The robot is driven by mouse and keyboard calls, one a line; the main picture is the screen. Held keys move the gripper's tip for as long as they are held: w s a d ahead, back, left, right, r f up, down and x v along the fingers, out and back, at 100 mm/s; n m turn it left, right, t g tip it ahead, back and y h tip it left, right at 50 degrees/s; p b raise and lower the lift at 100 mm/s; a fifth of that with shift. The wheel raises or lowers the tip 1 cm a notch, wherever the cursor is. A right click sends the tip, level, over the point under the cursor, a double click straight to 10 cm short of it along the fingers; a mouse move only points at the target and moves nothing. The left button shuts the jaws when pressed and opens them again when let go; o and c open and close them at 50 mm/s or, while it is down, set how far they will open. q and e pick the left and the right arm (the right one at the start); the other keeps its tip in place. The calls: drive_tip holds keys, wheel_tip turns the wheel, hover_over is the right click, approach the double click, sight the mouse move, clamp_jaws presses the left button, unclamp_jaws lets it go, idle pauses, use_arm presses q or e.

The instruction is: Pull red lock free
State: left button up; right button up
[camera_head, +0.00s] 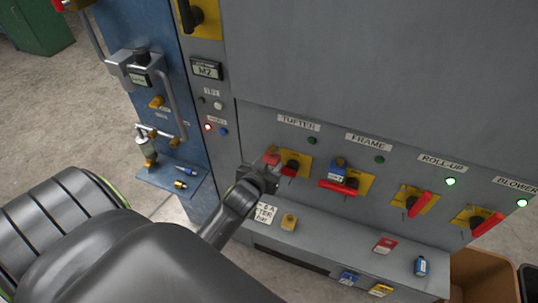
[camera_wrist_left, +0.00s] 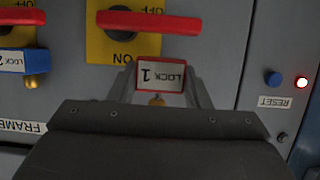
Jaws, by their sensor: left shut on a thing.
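The red lock (camera_wrist_left: 161,76), with an upside-down "LOCK 1" label, sits between the fingers of my left gripper (camera_wrist_left: 160,88) in the left wrist view. In the head view the red lock (camera_head: 271,158) shows above my left gripper (camera_head: 266,172), which is shut on it. The TUFTER switch has a red handle (camera_wrist_left: 148,21) on a yellow plate (camera_wrist_left: 108,47), close by the lock. The lock's face looks clear of the handle, but its shackle is hidden, so I cannot tell if they are linked. My right gripper is not in view.
The FRAME switch beside it carries a blue lock (camera_head: 338,167). ROLL-UP (camera_head: 418,203) and BLOWER (camera_head: 487,223) handles are to the right. A blue pipework panel (camera_head: 165,110) stands left.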

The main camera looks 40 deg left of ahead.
use_arm(q)
drive_tip(key=shift+s, duration=0.1)
drive_tip(key=shift+s+d+p, duration=0.2)
drive_tip(key=shift+s+p, duration=0.05)
drive_tip(key=shift+s, duration=0.55)
drive_tip(key=shift+s+d+p, duration=0.2)
drive_tip(key=shift+s+p, duration=0.1)
drive_tip(key=shift+s, duration=0.45)
drive_tip(key=shift+s+d+p, duration=0.2)
drive_tip(key=shift+s+p, duration=0.05)
drive_tip(key=shift+s, duration=0.55)
